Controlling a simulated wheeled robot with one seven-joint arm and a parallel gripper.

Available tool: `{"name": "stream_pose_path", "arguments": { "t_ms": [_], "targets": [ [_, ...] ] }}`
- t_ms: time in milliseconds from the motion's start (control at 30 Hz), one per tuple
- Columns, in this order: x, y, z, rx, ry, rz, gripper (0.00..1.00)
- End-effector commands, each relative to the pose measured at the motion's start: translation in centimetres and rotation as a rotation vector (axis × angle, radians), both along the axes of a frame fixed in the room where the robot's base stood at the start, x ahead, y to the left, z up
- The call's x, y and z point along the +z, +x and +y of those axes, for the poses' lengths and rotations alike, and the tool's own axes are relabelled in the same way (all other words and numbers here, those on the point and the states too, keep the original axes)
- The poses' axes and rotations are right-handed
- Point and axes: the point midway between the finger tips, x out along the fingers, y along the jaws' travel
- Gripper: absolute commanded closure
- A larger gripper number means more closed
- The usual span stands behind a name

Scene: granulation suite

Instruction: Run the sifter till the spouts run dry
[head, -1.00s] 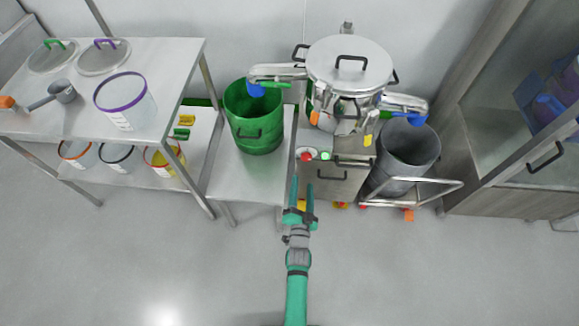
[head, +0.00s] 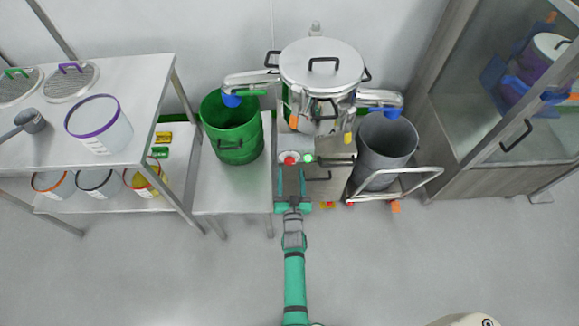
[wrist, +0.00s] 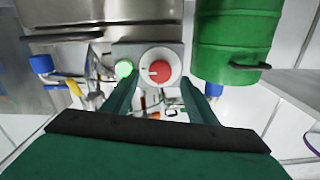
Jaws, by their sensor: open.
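The sifter (head: 322,66) is a round steel vessel with a handled lid, in the upper middle of the head view. Its two spouts end in blue sleeves, the left one (head: 232,100) over a green drum (head: 232,148), the right one (head: 380,112) over a grey bin (head: 385,150). On its front are a red round knob (wrist: 158,72) and a lit green button (wrist: 124,69). My gripper (wrist: 165,100) is open and empty, its fingers pointing at this panel, the red knob between them in the wrist view. I cannot tell whether they touch it. No flow shows at the spouts.
A steel table (head: 150,75) at left holds a purple-rimmed tub (head: 98,125), a scoop (head: 30,121) and sieves. The grey bin stands on a wheeled trolley (head: 400,193). A glass-fronted cabinet (head: 510,120) stands at right. The floor in front is clear.

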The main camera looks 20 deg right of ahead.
Motion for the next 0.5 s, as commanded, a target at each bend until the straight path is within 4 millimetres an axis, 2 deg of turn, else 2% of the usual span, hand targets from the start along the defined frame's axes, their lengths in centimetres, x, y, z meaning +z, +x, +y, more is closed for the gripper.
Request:
{"name": "stream_pose_path", "arguments": {
  "t_ms": [33,200,500],
  "targets": [
    [0.1,0.9,-0.3,0.000,0.000,-0.001,0.47],
    [0.0,2.8,-0.7,0.001,0.000,0.000,0.47],
    [0.0,3.9,-1.0,0.001,0.001,0.000,0.47]
  ]
}}
